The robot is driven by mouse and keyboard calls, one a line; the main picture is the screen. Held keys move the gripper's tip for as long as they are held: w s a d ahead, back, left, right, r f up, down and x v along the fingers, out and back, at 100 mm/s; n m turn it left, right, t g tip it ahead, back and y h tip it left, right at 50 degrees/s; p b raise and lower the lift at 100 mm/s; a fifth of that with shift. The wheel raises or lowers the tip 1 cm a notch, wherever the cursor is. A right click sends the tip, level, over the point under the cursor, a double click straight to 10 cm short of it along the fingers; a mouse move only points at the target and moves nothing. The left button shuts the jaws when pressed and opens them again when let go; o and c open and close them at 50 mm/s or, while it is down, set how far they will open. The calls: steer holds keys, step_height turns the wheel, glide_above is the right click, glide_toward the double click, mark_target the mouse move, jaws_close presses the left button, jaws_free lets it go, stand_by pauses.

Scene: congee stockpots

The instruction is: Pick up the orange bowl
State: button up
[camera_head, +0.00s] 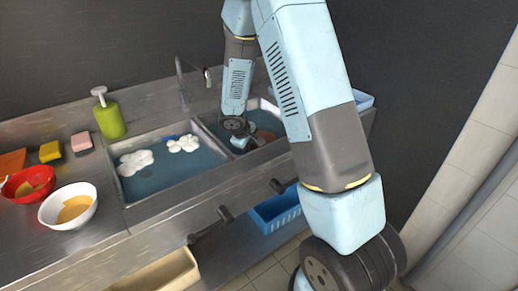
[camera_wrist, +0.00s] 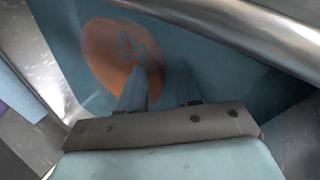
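The orange bowl (camera_wrist: 103,58) lies in the blue water of the right sink basin, with a small blue pattern inside it. In the head view a small orange-brown part of it (camera_head: 266,135) shows beside my wrist. My gripper (camera_wrist: 163,90) points down into this basin, with its two fingers apart. In the wrist view the left finger overlaps the bowl's inside and the right finger is beyond its right edge, so the rim appears between them. I cannot tell whether either finger touches it. In the head view the fingertips are hidden.
The left basin (camera_head: 128,190) holds water and white foam. A faucet (camera_head: 182,85) stands behind the basins. On the left counter are a green soap bottle (camera_head: 109,118), a red bowl (camera_head: 13,188), a white bowl (camera_head: 47,217) and sponges (camera_head: 50,151). A metal basin edge (camera_wrist: 255,25) runs close to my gripper.

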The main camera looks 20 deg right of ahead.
steer(key=shift+x, duration=1.2)
jaws_close()
